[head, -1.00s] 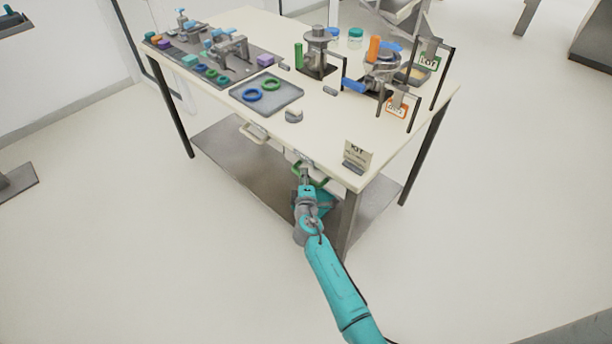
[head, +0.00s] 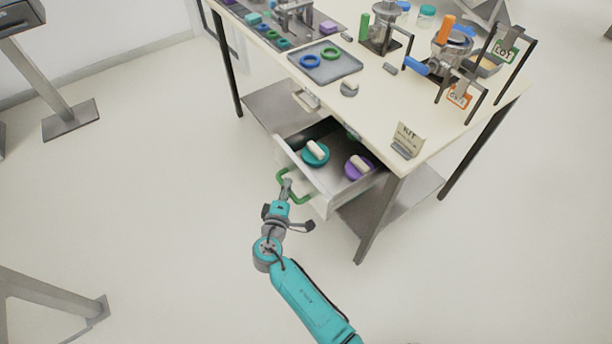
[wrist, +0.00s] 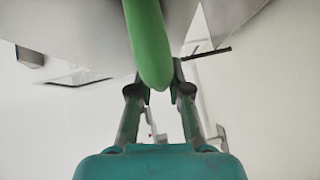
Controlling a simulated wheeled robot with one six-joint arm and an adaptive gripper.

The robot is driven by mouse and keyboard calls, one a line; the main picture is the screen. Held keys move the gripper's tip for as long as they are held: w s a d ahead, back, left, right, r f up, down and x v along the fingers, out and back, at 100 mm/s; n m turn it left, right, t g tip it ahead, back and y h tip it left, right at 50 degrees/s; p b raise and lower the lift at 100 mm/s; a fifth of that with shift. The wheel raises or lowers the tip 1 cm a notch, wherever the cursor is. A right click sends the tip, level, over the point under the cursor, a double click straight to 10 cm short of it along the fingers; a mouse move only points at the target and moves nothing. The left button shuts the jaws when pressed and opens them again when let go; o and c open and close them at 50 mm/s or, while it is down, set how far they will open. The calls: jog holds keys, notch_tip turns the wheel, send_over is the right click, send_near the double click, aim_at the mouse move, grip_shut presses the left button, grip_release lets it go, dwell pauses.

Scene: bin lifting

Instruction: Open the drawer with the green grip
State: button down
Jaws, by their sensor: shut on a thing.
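The drawer (head: 318,200) under the table stands pulled well out, and its inside is in view from above. Its green grip (head: 297,201) is on the front panel. My gripper (head: 286,184) is shut on the green grip at its left part. In the wrist view the green grip (wrist: 147,45) runs down between the fingers of my gripper (wrist: 159,75). Inside the drawer lie a teal round piece (head: 314,156) and a purple round piece (head: 357,168), each with a pale block on it.
A second drawer grip, pale, (head: 303,103) is to the left under the table (head: 365,100). A KIT sign (head: 407,139) stands at the table's near corner. A lower shelf (head: 270,108) lies beneath. The floor in front is clear.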

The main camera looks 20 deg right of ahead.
jog(key=s+a, duration=0.2)
jog(key=a, duration=0.3)
jog(key=shift+a, duration=0.35)
jog(key=c, duration=1.1)
grip_release()
jog(key=v, duration=1.2)
